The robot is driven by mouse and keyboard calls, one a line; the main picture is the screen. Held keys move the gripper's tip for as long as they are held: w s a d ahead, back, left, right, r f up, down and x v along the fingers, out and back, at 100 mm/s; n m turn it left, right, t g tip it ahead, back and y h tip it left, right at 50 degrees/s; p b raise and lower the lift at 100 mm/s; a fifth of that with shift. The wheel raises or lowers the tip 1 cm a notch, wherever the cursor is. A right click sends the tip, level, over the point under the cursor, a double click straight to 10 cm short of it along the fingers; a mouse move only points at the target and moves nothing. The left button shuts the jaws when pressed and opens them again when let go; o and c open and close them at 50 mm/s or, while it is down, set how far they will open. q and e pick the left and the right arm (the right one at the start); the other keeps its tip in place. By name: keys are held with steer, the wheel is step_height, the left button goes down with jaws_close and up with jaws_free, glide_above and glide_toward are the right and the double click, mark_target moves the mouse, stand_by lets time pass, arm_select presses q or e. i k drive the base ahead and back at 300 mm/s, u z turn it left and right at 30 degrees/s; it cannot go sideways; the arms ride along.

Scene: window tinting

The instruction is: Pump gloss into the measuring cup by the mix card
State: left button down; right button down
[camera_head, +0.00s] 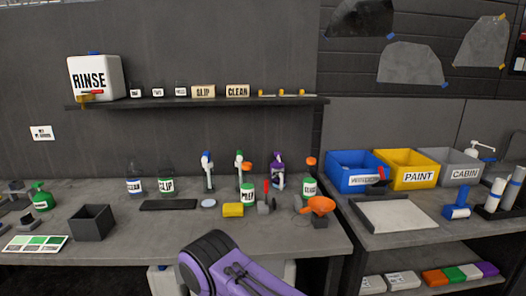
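A card with green and pale swatches (35,243), which may be the mix card, lies at the front left of the left bench. I cannot make out a measuring cup beside it. No label reading gloss is legible. A white pump-top bottle (481,152) stands behind the bins at the right; its label is hidden. A green squat bottle (42,198) stands behind the swatch card. A purple and black link of my own arm rises at the bottom centre. Neither gripper shows.
A black open box (91,222) stands right of the card. Labelled bottles and spray bottles (278,172) stand along the back. A yellow sponge (233,210) and orange tool (319,206) lie nearer. A shelf (200,103) overhangs the bench. Blue, yellow (407,172) and grey bins stand right.

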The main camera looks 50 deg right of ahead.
mark_target(278, 153)
steer(key=k, duration=0.65)
steer(key=z, duration=1.05)
steer(key=i, duration=0.35)
steer(key=z, duration=0.05)
